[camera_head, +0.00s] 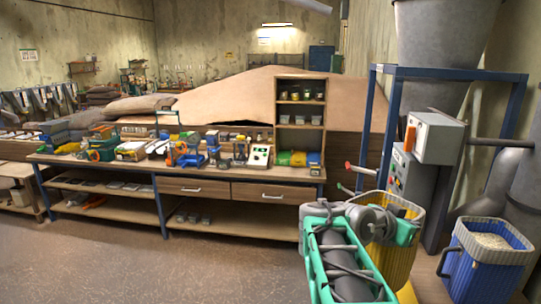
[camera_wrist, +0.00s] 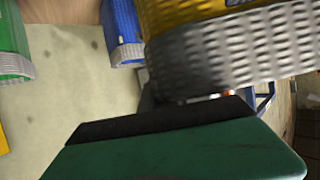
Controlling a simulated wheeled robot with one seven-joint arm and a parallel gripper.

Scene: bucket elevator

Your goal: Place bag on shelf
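Brown sacks (camera_head: 135,105) lie piled behind the workbench at the left in the head view. The wooden shelf unit (camera_head: 299,92) stands on the bench's right end, with jars above and yellow, green and blue items at its bottom. A yellow ribbed container (camera_head: 398,262) stands at the right; I cannot tell whether it is the bag. My gripper (camera_head: 405,232) is by its upper edge. In the wrist view, a green finger with a dark pad (camera_wrist: 165,118) is close to a yellow ribbed thing with a grey band (camera_wrist: 225,50). The other finger and any grip are hidden.
The workbench (camera_head: 240,171) carries many tools. A blue ribbed container (camera_head: 470,272) with pale contents stands at the far right. A blue metal frame (camera_head: 392,125) holds a grey hopper (camera_head: 440,35) beside control boxes. Floor (camera_head: 180,265) in front of the bench is clear.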

